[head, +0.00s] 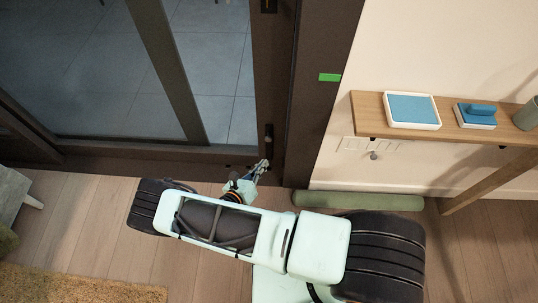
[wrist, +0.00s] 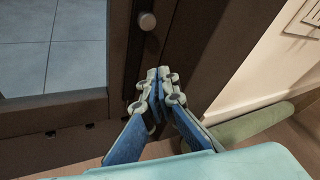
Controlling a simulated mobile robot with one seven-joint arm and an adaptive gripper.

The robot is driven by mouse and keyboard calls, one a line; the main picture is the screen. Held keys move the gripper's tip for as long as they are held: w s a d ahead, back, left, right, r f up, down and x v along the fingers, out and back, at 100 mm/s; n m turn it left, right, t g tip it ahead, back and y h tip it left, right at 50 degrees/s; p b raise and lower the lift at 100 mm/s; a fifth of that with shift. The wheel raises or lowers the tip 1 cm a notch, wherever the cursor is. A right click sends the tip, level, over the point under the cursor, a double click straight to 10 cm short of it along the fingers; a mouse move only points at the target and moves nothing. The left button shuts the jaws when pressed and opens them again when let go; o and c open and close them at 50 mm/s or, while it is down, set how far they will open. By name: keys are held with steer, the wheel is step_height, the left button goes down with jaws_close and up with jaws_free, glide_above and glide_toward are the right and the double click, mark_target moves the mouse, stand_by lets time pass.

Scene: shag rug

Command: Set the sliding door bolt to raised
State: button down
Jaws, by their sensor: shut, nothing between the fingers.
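The sliding door (head: 190,152) has a dark brown frame and glass panes. A small dark bolt (head: 268,133) is low on its right upright. My gripper (head: 263,165) is low by the door, just below the bolt. In the wrist view my gripper (wrist: 159,76) has its fingertips together, empty, below and slightly right of the knob and apart from it. The strip's lower end is partly hidden behind the fingers.
A green rolled mat (head: 358,200) lies along the wall right of the door. A green marker (head: 329,77) is on the door frame.

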steer(key=shift+v, duration=1.05)
